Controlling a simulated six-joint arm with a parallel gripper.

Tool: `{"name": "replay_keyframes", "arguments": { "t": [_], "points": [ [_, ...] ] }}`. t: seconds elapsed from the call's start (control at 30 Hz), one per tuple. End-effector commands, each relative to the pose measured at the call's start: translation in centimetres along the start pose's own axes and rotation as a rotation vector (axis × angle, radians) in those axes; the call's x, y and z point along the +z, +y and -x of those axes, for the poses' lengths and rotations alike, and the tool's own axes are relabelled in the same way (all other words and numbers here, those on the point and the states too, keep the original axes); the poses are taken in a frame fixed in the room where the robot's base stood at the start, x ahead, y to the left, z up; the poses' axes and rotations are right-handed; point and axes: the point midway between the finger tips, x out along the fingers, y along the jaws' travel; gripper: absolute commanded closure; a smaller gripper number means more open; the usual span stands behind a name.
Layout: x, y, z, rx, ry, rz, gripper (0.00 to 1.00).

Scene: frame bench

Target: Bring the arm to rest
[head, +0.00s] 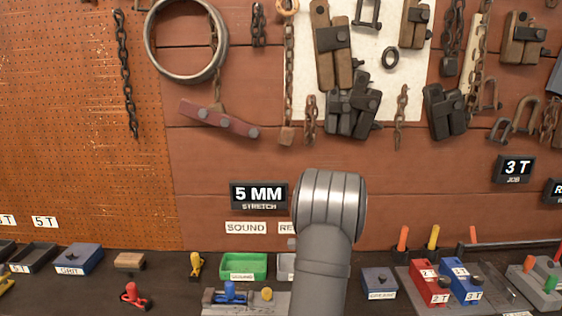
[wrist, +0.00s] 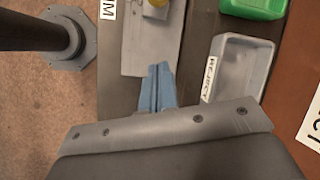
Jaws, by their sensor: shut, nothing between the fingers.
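My gripper (wrist: 160,70) shows in the wrist view as two blue fingers, shut together with nothing between them. It is over the dark bench, near the end of a grey metal plate (wrist: 138,55) with a yellow knob (wrist: 155,9). I cannot tell its height above the bench. In the head view my grey arm rises at the centre right and hides the fingers.
A grey tray marked REJECT (wrist: 238,65) lies close right of the fingers in the wrist view, beyond it a green tray (head: 243,266). A red block (head: 428,283) and blue block (head: 465,281) stand right of my arm. Chains (head: 125,75) hang on the back wall.

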Motion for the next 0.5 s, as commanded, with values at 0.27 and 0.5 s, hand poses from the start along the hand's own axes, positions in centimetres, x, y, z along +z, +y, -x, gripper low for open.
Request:
{"name": "replay_keyframes", "arguments": {
  "t": [0.27, 0.5],
  "points": [
    [3.2, -3.0, -2.2, 0.051, 0.093, 0.247, 1.0],
    [5.5, -5.0, -3.7, 0.081, 0.155, 0.425, 1.0]
  ]
}}
